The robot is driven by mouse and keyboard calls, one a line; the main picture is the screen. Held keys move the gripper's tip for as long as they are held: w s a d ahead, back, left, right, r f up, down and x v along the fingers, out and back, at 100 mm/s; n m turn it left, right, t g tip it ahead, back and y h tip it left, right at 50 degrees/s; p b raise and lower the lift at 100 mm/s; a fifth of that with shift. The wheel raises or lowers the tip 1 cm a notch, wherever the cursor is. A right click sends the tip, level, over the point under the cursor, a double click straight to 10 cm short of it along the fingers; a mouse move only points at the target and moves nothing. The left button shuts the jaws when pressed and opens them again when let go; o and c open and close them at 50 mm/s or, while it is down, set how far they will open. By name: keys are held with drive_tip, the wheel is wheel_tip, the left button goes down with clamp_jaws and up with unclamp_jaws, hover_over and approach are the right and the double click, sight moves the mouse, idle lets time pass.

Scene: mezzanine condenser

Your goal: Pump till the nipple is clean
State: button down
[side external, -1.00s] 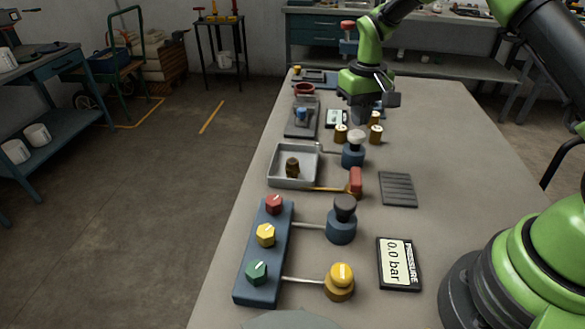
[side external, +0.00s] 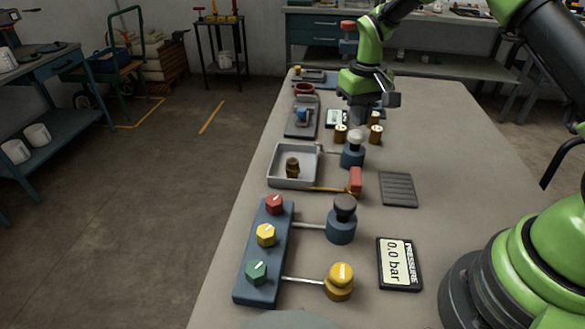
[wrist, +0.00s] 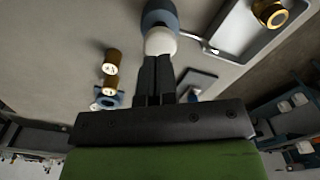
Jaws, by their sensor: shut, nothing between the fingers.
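A blue pump (side external: 352,158) with a white domed knob (side external: 356,137) stands beside a grey tray (side external: 275,181). A thin spout runs from it to the tray. A brass nipple (side external: 292,169) stands in the tray, looking darker brown than the other brass pieces in the side view. In the wrist view the nipple (wrist: 270,12) shows gold with a dark centre. My gripper (wrist: 156,58) is shut and empty, its fingertips at the white knob (wrist: 160,42). In the side view my gripper (side external: 358,121) points down just above the knob; whether it touches cannot be told.
Several brass pieces (side external: 375,134) stand close behind the pump. A red-handled lever (side external: 355,181), a dark ribbed pad (side external: 398,189), a three-knob panel (side external: 246,286), a black-knobbed unit (side external: 342,228) and a gauge reading 0.0 bar (side external: 399,263) lie nearer.

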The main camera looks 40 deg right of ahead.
sight(357, 133)
drive_tip(key=shift+f, duration=0.15)
drive_tip(key=shift+f, duration=2.1)
drive_tip(key=shift+r, duration=3.3)
